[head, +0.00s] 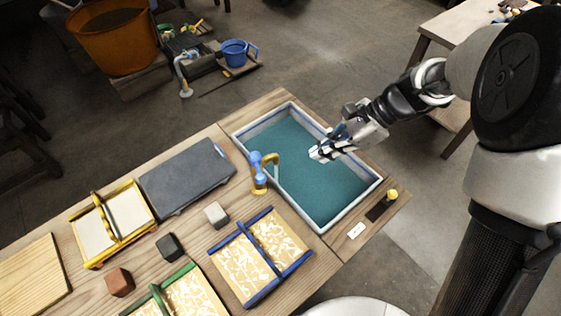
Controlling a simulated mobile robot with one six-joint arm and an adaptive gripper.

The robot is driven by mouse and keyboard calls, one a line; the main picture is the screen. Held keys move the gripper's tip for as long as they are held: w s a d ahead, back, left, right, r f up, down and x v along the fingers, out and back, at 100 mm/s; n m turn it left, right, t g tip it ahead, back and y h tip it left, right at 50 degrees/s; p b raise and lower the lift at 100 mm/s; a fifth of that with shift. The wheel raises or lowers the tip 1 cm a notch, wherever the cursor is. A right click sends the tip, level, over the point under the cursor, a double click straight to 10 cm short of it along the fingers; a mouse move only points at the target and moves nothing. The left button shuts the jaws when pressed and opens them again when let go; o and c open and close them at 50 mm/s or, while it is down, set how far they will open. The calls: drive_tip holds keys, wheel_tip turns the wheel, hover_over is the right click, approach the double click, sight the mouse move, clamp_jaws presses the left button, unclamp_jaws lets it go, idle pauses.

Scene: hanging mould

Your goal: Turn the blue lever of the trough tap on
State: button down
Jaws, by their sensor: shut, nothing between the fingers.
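The trough tap (266,178) stands at the left edge of the water-filled trough (243,146). It has a yellow spout and body, and the spout curves toward the trough. The blue lever (256,160) sits at the top of the tap, on its left side. No stream of water can be made out below the spout. My gripper (314,155) is over the trough, to the right of the tap and apart from it. Its fingers are shut with nothing visible between them.
A dark grey slab (186,178) lies left of the trough. A blue-framed mould (241,294) and a light grey block (216,214) are in front of the tap. A yellow-framed mould (84,264) stands farther left. A yellow knob (392,195) is at the table's right corner.

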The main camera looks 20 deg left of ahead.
sight(258, 168)
drive_tip(key=s+a+r+b+x, duration=0.1)
drive_tip(key=b+x, duration=0.3)
drive_tip(key=x, duration=0.9)
drive_tip(key=shift+a+r+b, duration=0.25)
drive_tip(key=shift+a+b, duration=0.05)
drive_tip(key=shift+b, duration=0.1)
